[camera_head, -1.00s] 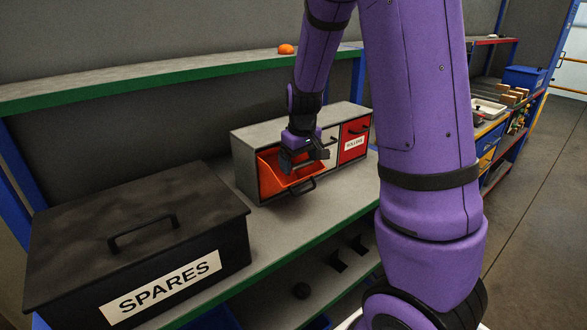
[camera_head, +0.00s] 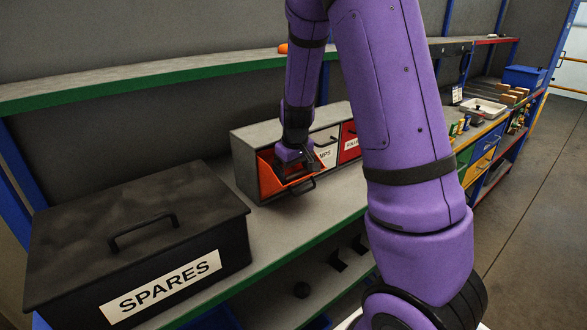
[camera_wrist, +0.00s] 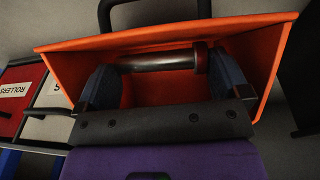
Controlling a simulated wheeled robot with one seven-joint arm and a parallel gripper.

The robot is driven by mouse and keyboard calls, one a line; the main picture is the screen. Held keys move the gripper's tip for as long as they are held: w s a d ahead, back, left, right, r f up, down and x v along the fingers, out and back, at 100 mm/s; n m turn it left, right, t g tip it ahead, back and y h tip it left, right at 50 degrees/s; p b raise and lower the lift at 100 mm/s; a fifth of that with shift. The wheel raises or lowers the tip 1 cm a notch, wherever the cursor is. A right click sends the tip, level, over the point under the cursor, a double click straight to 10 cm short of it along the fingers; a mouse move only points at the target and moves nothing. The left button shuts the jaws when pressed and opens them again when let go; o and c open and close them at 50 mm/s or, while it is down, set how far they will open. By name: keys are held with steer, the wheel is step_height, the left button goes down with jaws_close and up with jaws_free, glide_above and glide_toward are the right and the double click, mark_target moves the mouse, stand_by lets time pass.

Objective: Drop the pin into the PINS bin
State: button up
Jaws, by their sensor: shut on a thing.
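My gripper (camera_head: 297,170) reaches down into the mouth of the pulled-out orange bin (camera_head: 268,180) in the grey cabinet (camera_head: 250,135). In the wrist view, my gripper (camera_wrist: 165,75) is shut on the pin (camera_wrist: 160,61), a dark metallic cylinder with a wider reddish-brown end. The pin lies crosswise between the two fingers, over the inside of the orange bin (camera_wrist: 265,50). The gap between the pin and the bin floor cannot be told. The orange bin's label is not readable. The pin is not distinguishable in the head view.
A black SPARES box (camera_head: 140,240) stands at the left. A green-edged shelf (camera_head: 150,80) runs above the cabinet.

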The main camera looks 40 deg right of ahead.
steer(key=shift+f, duration=0.35)
steer(key=o, duration=0.6)
steer(key=shift+o, duration=0.2)
steer(key=shift+r, duration=0.65)
step_height(320, 180, up, 11)
steer(key=s, duration=0.2)
steer(key=s+a+r+t, duration=0.1)
steer(key=s+a+r, duration=0.2)
steer(key=s, duration=0.5)
steer(key=s+a+r+t, duration=0.1)
steer(key=s+a+r, duration=0.3)
steer(key=s, duration=0.4)
steer(key=s+a+r+t, duration=0.1)
steer(key=s+a+r, duration=0.3)
steer(key=s+a, duration=0.2)
steer(key=shift+s+r+t+y, duration=0.25)
steer(key=shift+s+t+y, duration=0.05)
steer(key=shift+s, duration=0.95)
